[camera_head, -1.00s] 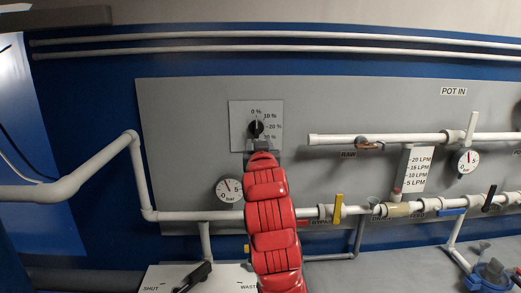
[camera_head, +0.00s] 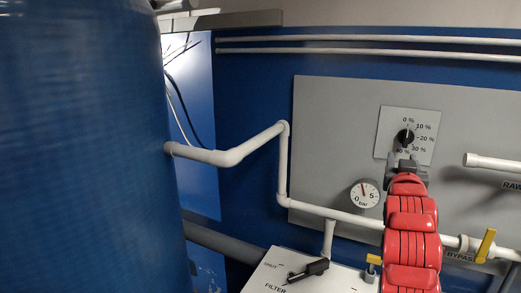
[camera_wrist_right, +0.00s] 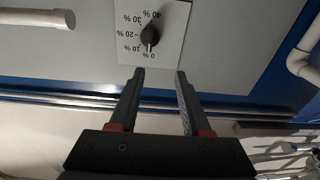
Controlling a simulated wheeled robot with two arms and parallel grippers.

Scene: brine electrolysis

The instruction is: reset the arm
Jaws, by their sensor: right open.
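My right gripper (camera_head: 405,163) is just below the dial knob in the head view, at the end of my red arm. In the right wrist view my right gripper (camera_wrist_right: 160,72) has its two fingers apart with nothing between them. The black knob (camera_head: 406,136) sits on a white percent plate (camera_head: 425,150) on the grey panel. The knob also shows in the right wrist view (camera_wrist_right: 150,36), upside down and beyond the fingertips, with its pale mark toward 0 %. My left gripper is not in view.
A large blue tank (camera_head: 85,150) fills the left side. White pipes (camera_head: 250,148) run along the wall to a pressure gauge (camera_head: 364,193). A yellow valve handle (camera_head: 485,246) is right of my arm. A black handle (camera_head: 308,270) is on the white board (camera_head: 345,280) below.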

